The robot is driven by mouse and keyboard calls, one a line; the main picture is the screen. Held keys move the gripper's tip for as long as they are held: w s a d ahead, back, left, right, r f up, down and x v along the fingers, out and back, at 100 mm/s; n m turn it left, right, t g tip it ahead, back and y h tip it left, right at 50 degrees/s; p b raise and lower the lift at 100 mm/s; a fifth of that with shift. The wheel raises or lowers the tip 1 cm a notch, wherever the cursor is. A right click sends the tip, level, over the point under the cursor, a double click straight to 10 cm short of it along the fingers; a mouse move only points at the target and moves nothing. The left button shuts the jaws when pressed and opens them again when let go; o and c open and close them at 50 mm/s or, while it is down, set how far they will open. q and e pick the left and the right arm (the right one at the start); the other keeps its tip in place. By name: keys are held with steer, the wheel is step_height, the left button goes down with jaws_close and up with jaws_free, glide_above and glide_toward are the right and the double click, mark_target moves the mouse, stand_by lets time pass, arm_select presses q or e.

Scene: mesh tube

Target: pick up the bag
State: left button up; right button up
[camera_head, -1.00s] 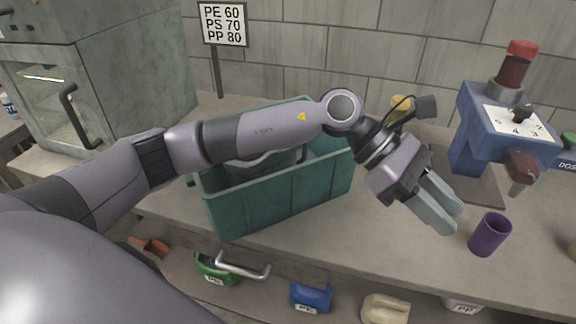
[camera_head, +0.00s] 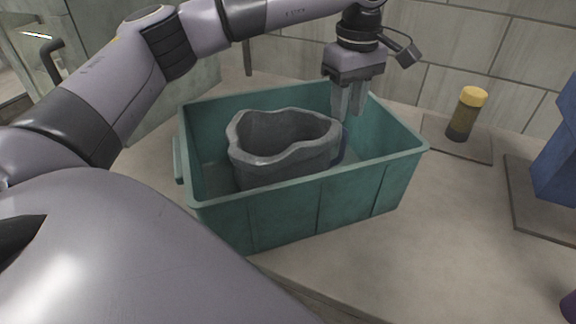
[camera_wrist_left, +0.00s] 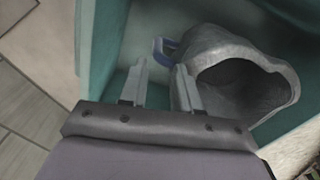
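The bag (camera_head: 285,165) is grey with a wide, uneven open mouth. It stands inside a teal crate (camera_head: 285,215), and it also shows at the right of the left wrist view (camera_wrist_left: 235,75). A blue loop (camera_wrist_left: 162,50) sticks out from the bag's side. In the head view it is a dark blue strip (camera_head: 341,146) at the bag's right. My left gripper (camera_head: 348,105) points down over the crate's back right part, beside the bag. In the left wrist view its fingers (camera_wrist_left: 163,75) are apart with nothing between them, and the loop lies just beyond their tips. My right gripper is out of view.
The crate's walls surround the bag, with some free floor at its right. A yellow-capped container (camera_head: 466,113) stands on a plate to the right. A blue machine (camera_head: 558,160) stands at the far right.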

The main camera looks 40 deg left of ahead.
mark_target(345, 128)
arm_select(q)
steer(key=f, duration=0.7)
steer(key=shift+w+f, duration=0.15)
steer(key=shift+w, duration=0.05)
jaws_close()
